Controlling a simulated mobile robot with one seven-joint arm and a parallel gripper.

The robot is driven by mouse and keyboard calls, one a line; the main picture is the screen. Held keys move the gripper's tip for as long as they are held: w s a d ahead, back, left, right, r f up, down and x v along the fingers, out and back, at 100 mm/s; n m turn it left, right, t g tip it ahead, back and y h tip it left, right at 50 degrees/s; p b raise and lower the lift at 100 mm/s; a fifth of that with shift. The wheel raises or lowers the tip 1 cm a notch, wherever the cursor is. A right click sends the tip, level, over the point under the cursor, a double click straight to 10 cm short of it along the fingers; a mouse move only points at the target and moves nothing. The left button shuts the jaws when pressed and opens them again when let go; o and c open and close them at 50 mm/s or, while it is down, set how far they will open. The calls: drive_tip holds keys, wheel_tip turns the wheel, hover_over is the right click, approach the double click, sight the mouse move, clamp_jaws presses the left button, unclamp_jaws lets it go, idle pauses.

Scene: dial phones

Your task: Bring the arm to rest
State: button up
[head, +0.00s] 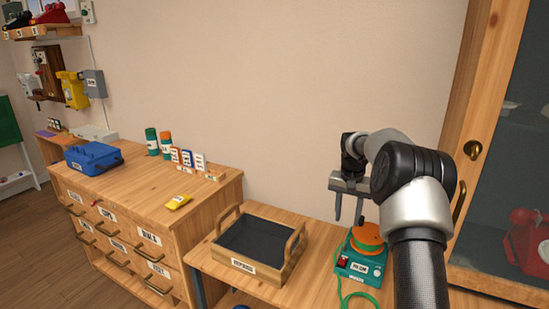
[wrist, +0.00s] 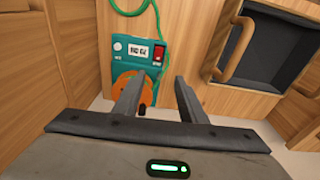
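My gripper (head: 348,205) hangs above the right-hand low bench, pointing down, with its two fingers apart and nothing between them. In the wrist view my gripper (wrist: 160,85) also shows open and empty. Below it stands a teal device (head: 361,266) with an orange round top and a green cord. In the wrist view the teal device (wrist: 120,55) lies beyond the fingers, its orange part partly hidden by the left finger. My arm reaches in from the lower right of the head view.
A wooden tray (head: 289,269) with a dark lining sits left of the device. A drawer cabinet (head: 207,222) bears a blue box (head: 93,156), cans and a yellow item (head: 178,202). A glass-door cabinet (head: 482,95) stands close on the right, with a red phone (head: 522,240) behind the glass.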

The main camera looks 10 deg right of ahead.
drive_tip(key=s+a+r+n+t, duration=0.1)
drive_tip(key=s+a+r+n, duration=0.1)
drive_tip(key=s+a+r, duration=0.55)
drive_tip(key=s+a+r+n+t, duration=0.15)
drive_tip(key=s+a+r, duration=0.25)
drive_tip(key=s+r, duration=0.65)
drive_tip(key=s+a+n+t, duration=0.1)
drive_tip(key=s+a+n, duration=0.15)
drive_tip(key=s, duration=0.85)
drive_tip(key=s+a+n+t, duration=0.1)
drive_tip(key=s+a, duration=0.3)
drive_tip(key=s, duration=0.7)
wheel_tip(320, 180, up, 17)
drive_tip(key=p, duration=1.7)
drive_tip(key=shift+r+y, duration=0.2)
drive_tip(key=shift+y, duration=0.1)
